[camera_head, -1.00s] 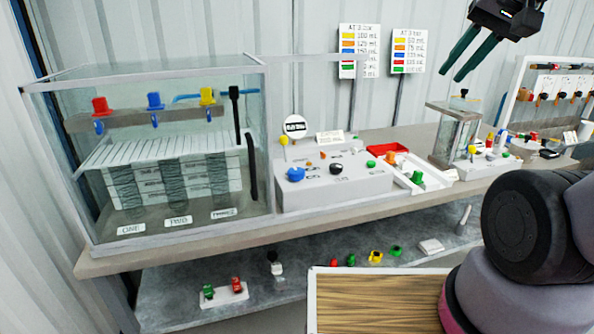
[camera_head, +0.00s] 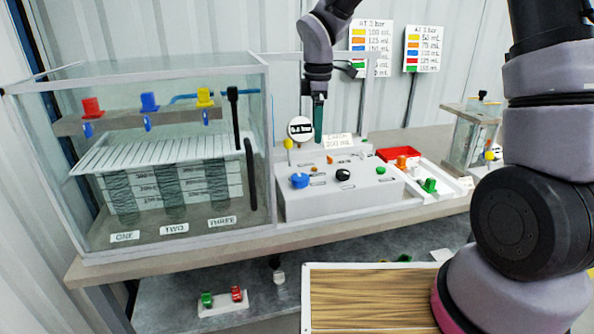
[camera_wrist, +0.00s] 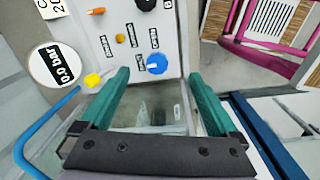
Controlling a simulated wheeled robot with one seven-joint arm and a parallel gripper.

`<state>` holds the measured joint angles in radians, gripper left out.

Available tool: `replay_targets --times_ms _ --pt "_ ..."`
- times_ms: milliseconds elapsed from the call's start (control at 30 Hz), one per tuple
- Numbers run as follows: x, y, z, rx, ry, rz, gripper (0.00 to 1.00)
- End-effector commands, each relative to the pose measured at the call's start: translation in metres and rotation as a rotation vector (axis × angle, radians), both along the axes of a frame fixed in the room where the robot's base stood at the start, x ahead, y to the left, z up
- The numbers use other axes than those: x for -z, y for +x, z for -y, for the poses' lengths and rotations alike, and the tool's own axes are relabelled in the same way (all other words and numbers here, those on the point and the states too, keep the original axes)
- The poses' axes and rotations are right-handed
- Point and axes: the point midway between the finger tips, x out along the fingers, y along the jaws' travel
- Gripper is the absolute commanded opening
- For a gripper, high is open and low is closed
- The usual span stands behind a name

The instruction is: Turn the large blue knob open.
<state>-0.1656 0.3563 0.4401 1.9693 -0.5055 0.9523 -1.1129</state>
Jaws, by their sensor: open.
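The large blue knob (camera_head: 300,180) sits on the left of the white control box's (camera_head: 330,204) sloping top. In the wrist view the blue knob (camera_wrist: 157,64) shows between the fingertips, with a white mark on it. My gripper (camera_head: 318,138) hangs over the rear of the box, fingers pointing down, apart from the knob. In the wrist view my gripper (camera_wrist: 158,78) is open, its two green fingers spread with nothing between them.
A black knob (camera_head: 343,175) is right of the blue one. A round pressure gauge (camera_head: 300,130) and yellow knob (camera_head: 289,144) stand behind. A glass tank (camera_head: 180,235) is close at left. A red tray (camera_head: 400,154) and green knob (camera_head: 429,185) are at right.

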Motion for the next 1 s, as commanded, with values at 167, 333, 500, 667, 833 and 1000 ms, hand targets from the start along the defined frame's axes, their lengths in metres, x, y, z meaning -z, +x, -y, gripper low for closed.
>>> replay_targets --times_ms 167,333,500,667,833,1000 --pt "0.036 0.004 -0.032 -0.197 -0.003 -0.050 0.96" --pt "0.050 0.004 -0.039 -0.247 -0.004 -0.060 0.96" --pt "0.075 0.003 -0.038 -0.246 -0.004 -0.063 0.96" --pt "0.106 0.003 -0.038 -0.245 -0.005 -0.062 0.96" --pt "0.133 0.004 -0.038 -0.244 -0.004 -0.060 0.96" --pt "0.148 0.004 -0.038 -0.243 -0.004 -0.059 0.96"
